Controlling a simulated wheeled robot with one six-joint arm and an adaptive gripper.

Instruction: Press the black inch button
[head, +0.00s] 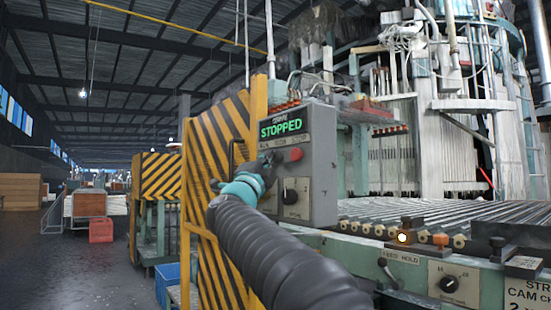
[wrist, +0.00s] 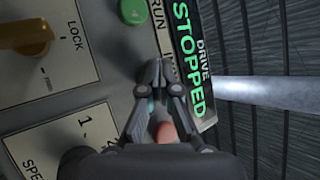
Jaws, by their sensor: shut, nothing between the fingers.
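The grey control box (head: 322,165) stands at the middle of the head view, with a lit green "DRIVE STOPPED" display (head: 282,128). In the wrist view the panel appears turned on its side. My gripper (wrist: 152,70) is shut and empty, its tips over the panel beside the partly covered "IN..." label, between the green button (wrist: 133,12) and the red button (wrist: 165,132). I see no black inch button; the fingers cover that spot. I cannot tell whether the tips touch the panel. In the head view my arm hides part of the panel's left side.
The panel also carries a brass lock switch (wrist: 25,33) and a black speed knob (wrist: 75,160). A yellow-and-black striped guard (head: 215,145) stands left of the box. A roller conveyor (head: 450,220) and feed-hold controls lie to the right. The aisle at left is open.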

